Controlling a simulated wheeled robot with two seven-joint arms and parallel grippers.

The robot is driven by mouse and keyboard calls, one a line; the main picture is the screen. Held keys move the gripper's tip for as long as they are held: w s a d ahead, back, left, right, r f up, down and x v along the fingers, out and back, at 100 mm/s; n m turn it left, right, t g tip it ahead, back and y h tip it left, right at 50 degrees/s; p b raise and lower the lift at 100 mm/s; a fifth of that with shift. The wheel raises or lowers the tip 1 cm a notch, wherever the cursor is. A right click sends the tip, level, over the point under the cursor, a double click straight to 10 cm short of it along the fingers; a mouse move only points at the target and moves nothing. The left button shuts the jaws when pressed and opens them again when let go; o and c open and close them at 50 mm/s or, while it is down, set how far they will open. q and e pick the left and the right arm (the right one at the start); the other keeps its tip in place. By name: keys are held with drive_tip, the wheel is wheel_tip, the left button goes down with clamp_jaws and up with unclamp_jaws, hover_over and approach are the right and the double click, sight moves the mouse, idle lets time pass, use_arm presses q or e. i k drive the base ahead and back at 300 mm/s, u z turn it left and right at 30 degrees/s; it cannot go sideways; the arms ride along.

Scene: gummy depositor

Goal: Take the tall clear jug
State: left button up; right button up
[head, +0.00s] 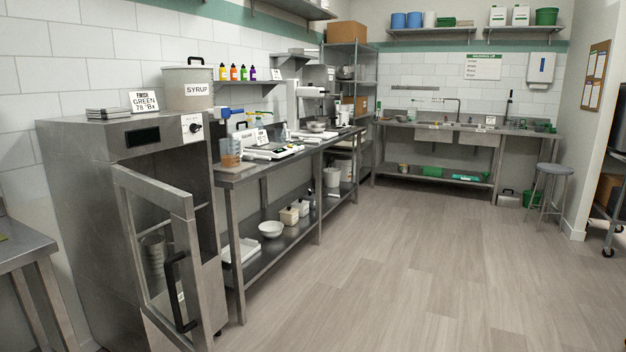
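A clear jug-like container (230,152) stands upright at the near left end of the steel workbench (237,174). Its lower part looks orange-brown; I cannot tell whether that is contents or something behind it. It is small in the view, and I cannot make out a handle clearly. A blue and white item (227,113) shows above and behind it. Neither of my grippers is in view.
A steel cabinet (75,190) stands at the left with its glazed door (160,250) swung open in front of the bench's near end. A SYRUP pot (188,90) sits on top. A stool (550,180) stands at the right. The middle floor (400,260) is clear.

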sight(230, 147)
drive_tip(key=z, duration=0.3)
drive_tip(key=i, duration=3.85)
drive_tip(key=u, duration=1.9)
drive_tip(key=i, duration=0.9)
drive_tip(key=u, duration=0.75)
